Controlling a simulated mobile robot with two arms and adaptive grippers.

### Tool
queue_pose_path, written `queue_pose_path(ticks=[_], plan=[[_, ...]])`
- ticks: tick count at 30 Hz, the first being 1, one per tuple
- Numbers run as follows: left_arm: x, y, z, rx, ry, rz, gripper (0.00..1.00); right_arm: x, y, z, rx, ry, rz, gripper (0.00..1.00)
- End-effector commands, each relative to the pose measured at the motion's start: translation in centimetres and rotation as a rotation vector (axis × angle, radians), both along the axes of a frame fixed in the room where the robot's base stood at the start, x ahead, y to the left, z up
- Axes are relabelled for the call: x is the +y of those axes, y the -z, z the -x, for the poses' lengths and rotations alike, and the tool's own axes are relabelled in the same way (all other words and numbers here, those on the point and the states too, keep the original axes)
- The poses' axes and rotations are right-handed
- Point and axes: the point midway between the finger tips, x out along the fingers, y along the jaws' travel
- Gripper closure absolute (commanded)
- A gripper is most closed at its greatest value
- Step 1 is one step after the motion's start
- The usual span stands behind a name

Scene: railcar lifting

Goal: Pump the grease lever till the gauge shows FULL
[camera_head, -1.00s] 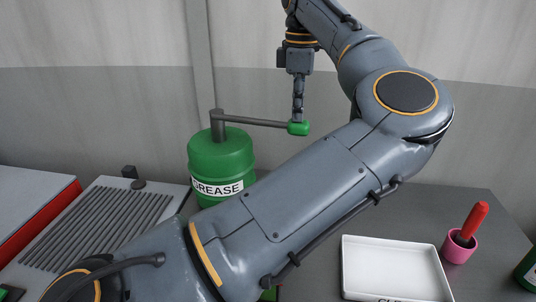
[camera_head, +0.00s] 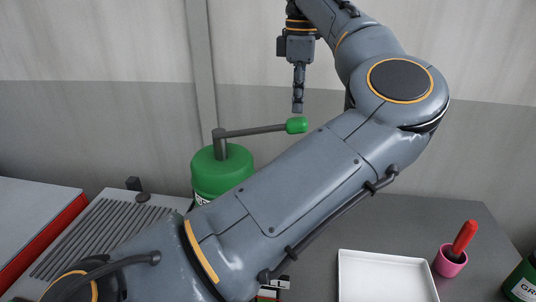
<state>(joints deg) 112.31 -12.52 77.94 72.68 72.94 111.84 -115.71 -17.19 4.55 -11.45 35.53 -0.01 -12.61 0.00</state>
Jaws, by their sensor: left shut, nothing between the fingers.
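The green grease drum (camera_head: 222,172) stands on the bench behind my left arm, which hides its lower part and most of its label. Its grey lever (camera_head: 255,131) runs right from a post on the lid, sloping slightly up to a green knob (camera_head: 297,125). My left gripper (camera_head: 298,108) points down, shut and empty, just above the knob with a small gap showing. No gauge reading can be made out. A small red, white and green item (camera_head: 268,293) shows below my arm, too hidden to identify. My right gripper is not in view.
A white tray (camera_head: 343,285) lies on the grey bench at the lower right. A pink cup (camera_head: 450,262) holds a red-handled tool (camera_head: 464,238). A dark green container (camera_head: 524,280) stands at the right edge. A ribbed grey panel (camera_head: 95,240) lies at the left.

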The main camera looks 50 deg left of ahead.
Motion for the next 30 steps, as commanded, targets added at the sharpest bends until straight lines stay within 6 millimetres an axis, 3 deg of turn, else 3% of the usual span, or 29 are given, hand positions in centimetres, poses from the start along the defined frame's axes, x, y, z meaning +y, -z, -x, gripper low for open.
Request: queue_pose_path(ticks=[11,30], plan=[[0.0,0.1,0.0,0.000,0.000,0.000,1.00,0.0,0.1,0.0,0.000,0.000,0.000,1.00],[0.0,2.6,0.0,0.000,0.000,0.000,1.00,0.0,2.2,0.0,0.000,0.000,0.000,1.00]])
